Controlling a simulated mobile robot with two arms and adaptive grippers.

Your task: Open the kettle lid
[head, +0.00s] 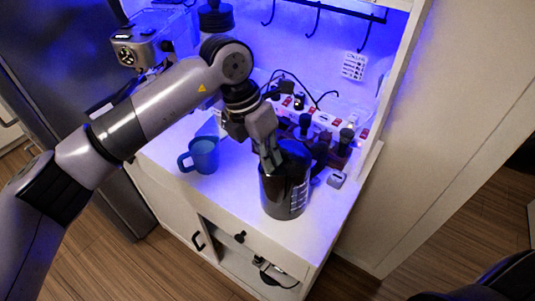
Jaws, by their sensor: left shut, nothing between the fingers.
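The black kettle (286,193) stands upright near the front right of the white cabinet top. My left gripper (272,163) comes down from above at the left side of the kettle's top. It is shut and empty, with its fingertips at or very near the lid's left edge; I cannot tell if they touch. The dark kettle lid (296,150) shows at the top, partly hidden by the gripper. I cannot tell whether it is shut or raised. My right gripper is not in view.
A blue mug (204,155) stands left of the kettle. Behind the kettle are a white power strip (325,122) and dark items with cables. A small light box (336,180) lies to its right. A silver machine (140,42) stands at the back left. The cabinet's right panel (440,130) bounds the space.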

